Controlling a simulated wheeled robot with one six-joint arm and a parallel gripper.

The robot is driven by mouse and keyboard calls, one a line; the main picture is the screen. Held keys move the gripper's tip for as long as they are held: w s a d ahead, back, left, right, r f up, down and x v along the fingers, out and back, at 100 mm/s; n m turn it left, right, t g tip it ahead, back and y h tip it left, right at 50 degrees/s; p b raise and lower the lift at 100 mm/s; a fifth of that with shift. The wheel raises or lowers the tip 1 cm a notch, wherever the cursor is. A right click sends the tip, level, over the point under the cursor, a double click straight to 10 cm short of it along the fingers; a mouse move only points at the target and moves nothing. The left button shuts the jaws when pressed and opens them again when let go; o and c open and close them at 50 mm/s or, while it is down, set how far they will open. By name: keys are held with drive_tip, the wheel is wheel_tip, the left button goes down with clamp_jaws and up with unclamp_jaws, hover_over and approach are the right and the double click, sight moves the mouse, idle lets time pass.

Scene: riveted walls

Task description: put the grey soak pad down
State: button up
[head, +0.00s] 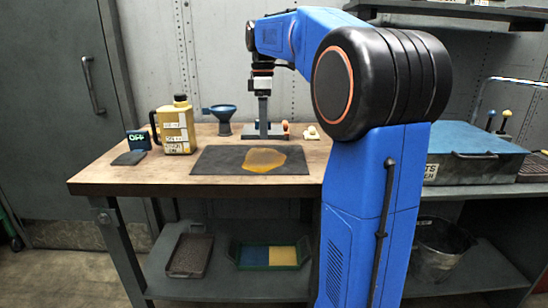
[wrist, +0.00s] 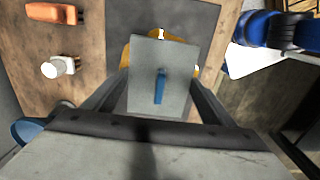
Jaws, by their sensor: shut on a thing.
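The grey soak pad (wrist: 174,68) is a flat grey square with a blue tab on its upper face. In the wrist view it sits between the two fingers of my gripper (wrist: 160,95), which is shut on it. In the head view my gripper (head: 263,122) points down at the back of the workbench. The low grey shape at its tips seems to be the pad, seen nearly edge-on. A dark mat (head: 210,162) with a yellow-brown spill (head: 264,160) lies in front of it. In the wrist view the pad hides part of the spill. Whether the pad touches anything is unclear.
A yellow jug (head: 175,130), a blue funnel (head: 222,118), a small display reading OFF (head: 138,140) and a dark flat piece (head: 129,158) stand left on the workbench (head: 100,178). Small orange (wrist: 52,13) and white (wrist: 58,68) items lie nearby. A blue-lidded case (head: 470,165) is at right.

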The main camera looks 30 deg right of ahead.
sight(265, 159)
drive_tip(key=shift+f, duration=4.2)
drive_tip(key=shift+f, duration=0.1)
drive_tip(key=o, duration=1.1)
drive_tip(key=shift+c, duration=0.2)
wheel_tip(265, 159, up, 12)
drive_tip(key=shift+r, duration=0.1)
